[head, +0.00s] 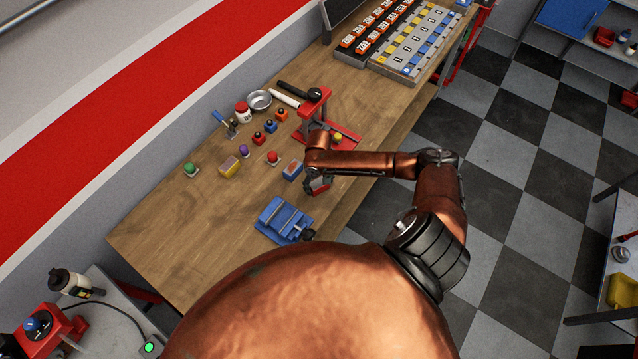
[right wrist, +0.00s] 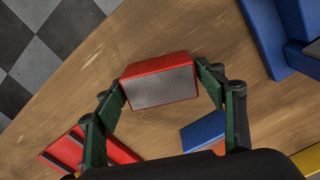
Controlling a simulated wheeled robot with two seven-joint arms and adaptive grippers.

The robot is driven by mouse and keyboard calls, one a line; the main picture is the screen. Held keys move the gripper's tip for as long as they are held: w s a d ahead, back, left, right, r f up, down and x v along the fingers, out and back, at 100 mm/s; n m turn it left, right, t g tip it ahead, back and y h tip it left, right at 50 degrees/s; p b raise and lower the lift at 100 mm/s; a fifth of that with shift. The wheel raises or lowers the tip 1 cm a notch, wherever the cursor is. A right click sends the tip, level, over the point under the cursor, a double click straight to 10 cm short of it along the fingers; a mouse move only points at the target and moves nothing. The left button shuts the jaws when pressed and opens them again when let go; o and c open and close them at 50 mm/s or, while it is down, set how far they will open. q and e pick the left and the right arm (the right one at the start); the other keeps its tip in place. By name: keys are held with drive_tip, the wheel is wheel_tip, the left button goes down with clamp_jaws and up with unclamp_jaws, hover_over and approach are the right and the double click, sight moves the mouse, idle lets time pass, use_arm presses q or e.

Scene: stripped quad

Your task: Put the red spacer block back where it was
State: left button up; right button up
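The red spacer block (right wrist: 160,80) is in the right wrist view, with red sides and a grey face towards the camera. My right gripper (right wrist: 160,82) has its green fingers against the two ends of the block, shut on it. In the head view my right gripper (head: 316,180) is over the front part of the wooden bench (head: 180,245), and the red block (head: 319,184) shows at its fingers. Whether the block touches the bench is hard to tell. My left gripper is in neither view.
A blue vise (head: 283,218) stands in front of the gripper. A blue block with an orange top (head: 292,169) is close on its left. A red press (head: 314,108) stands behind. Several small knobs and parts lie further left. The bench's near-left area is clear.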

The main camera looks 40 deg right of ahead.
sight(319, 183)
drive_tip(key=shift+o, duration=1.2)
drive_tip(key=shift+r, duration=0.1)
wheel_tip(319, 183, up, 12)
drive_tip(key=shift+b, duration=0.45)
drive_tip(key=shift+a, duration=0.1)
